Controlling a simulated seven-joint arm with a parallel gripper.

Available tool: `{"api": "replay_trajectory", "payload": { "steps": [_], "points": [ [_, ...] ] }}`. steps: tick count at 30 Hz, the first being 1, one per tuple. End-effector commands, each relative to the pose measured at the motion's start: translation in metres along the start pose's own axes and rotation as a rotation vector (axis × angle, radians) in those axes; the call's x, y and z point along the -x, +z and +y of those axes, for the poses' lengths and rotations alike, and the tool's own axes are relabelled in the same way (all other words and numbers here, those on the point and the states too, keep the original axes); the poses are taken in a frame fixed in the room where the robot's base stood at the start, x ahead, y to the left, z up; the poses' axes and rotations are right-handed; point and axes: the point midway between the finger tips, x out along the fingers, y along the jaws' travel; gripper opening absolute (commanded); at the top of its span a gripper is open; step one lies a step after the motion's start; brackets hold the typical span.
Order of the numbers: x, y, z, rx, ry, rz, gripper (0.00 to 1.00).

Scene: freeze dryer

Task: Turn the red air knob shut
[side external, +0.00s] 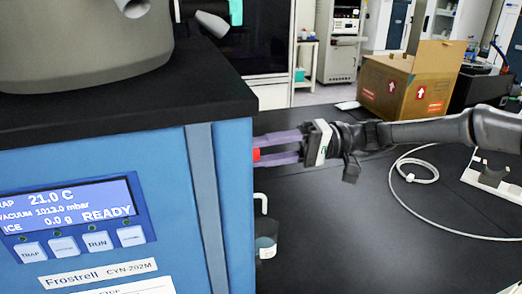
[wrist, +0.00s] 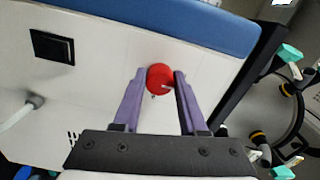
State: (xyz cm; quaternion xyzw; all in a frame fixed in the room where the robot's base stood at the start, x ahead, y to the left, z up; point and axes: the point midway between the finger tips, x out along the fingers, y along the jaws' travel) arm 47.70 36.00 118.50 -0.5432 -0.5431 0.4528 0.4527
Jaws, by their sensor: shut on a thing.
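The red air knob (wrist: 159,77) is on the pale side panel of the freeze dryer, and a small part of it shows in the side external view (side external: 256,154). It is round with a short pale mark near its lower right edge. My gripper (wrist: 160,84) has two purple fingers, one on each side of the knob. The gripper is shut on the knob. In the side external view my gripper (side external: 257,152) reaches in level from the right, and the dryer's front corner hides the fingertips and most of the knob.
The blue freeze dryer (side external: 175,215) fills the left, its display (side external: 70,210) reading READY. A white pipe with a small container (side external: 265,247) is below my gripper. A white cable (side external: 425,205) lies on the black bench. A cardboard box (side external: 405,85) stands behind my arm. A black switch (wrist: 52,47) is on the side panel.

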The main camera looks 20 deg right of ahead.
Motion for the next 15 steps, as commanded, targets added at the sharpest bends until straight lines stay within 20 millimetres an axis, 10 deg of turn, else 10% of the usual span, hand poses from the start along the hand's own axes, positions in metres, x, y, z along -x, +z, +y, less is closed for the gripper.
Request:
{"api": "replay_trajectory", "payload": {
  "steps": [15],
  "points": [
    [0.0003, -0.0002, 0.0004, 0.032, 0.001, 0.000, 0.00]
  ]
}}
